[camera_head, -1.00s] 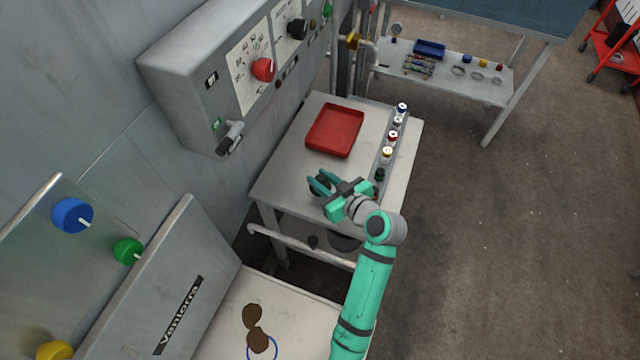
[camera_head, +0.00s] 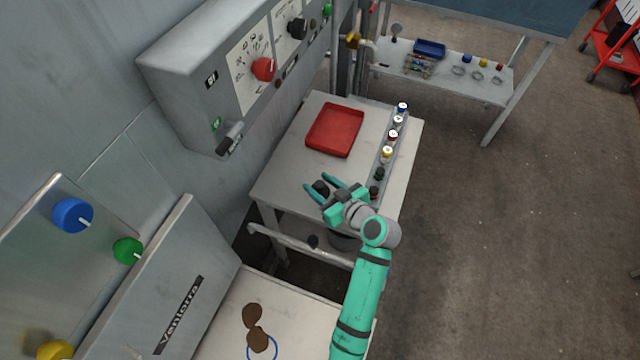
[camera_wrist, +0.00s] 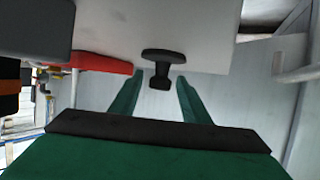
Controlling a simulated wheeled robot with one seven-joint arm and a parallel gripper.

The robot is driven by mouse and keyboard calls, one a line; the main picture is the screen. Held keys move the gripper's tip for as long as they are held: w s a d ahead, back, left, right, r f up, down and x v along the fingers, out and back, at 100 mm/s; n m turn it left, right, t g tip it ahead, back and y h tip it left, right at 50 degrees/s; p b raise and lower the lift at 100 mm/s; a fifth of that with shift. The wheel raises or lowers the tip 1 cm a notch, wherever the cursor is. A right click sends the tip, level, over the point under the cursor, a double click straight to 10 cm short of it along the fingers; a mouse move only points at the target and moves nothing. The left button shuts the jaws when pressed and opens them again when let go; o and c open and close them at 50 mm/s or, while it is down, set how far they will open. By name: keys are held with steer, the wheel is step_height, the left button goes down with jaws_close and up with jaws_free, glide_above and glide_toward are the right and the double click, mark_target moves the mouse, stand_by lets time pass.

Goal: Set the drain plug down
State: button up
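The drain plug (camera_head: 320,187) is a small black piece with a wide flat end and a narrower stem. It is at the near part of the white table (camera_head: 285,178), left of the row of cylinders. My gripper (camera_head: 316,182) is open, with its green fingers on either side of the plug. In the wrist view the plug (camera_wrist: 162,57) shows between and just beyond the fingertips (camera_wrist: 160,77), with a gap on both sides. Whether its underside touches the table is hard to tell.
A red tray (camera_head: 335,131) lies at the back of the table. A rail of several coloured-cap cylinders (camera_head: 387,152) runs along the right side. A grey control box (camera_head: 195,90) overhangs on the left. Bare table lies between tray and gripper.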

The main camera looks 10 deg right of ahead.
steer(key=shift+r, duration=0.15)
steer(key=v, duration=1.2)
stand_by(0.3)
